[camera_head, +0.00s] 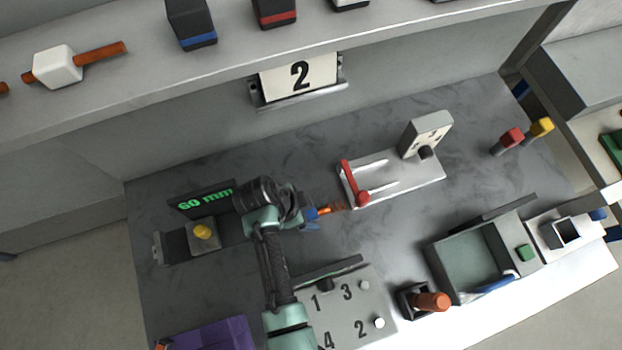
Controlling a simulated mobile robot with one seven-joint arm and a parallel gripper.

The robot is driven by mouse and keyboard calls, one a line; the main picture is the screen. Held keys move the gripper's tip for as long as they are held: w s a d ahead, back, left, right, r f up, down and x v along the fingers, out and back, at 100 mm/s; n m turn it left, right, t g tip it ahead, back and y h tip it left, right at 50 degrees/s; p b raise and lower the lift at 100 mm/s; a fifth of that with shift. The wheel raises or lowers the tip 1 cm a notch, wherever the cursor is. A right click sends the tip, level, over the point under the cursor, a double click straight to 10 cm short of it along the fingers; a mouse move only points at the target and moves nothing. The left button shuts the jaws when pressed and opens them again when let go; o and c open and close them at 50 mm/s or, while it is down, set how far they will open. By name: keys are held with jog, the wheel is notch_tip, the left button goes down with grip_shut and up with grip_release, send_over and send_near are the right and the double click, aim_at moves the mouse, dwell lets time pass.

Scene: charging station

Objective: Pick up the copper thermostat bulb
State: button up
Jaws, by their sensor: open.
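A small copper-coloured piece (336,207) shows just right of my gripper (318,214), close to its blue fingertips; it is partly hidden and looks like the thermostat bulb, but it is too small to be sure. My gripper is open above the dark bench top, pointing right. I cannot tell whether the piece lies between the fingers. A thicker copper-brown cylinder (432,302) lies tilted in a black holder (409,297) at the front, well away from my gripper.
A metal plate with a red lever (352,184) stands right of my gripper. A numbered grey panel (350,310) and a green-grey tray (443,272) lie in front. A "60 mm" display (205,198) stands left. The shelf (130,95) runs behind.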

grip_shut()
dwell(0.4)
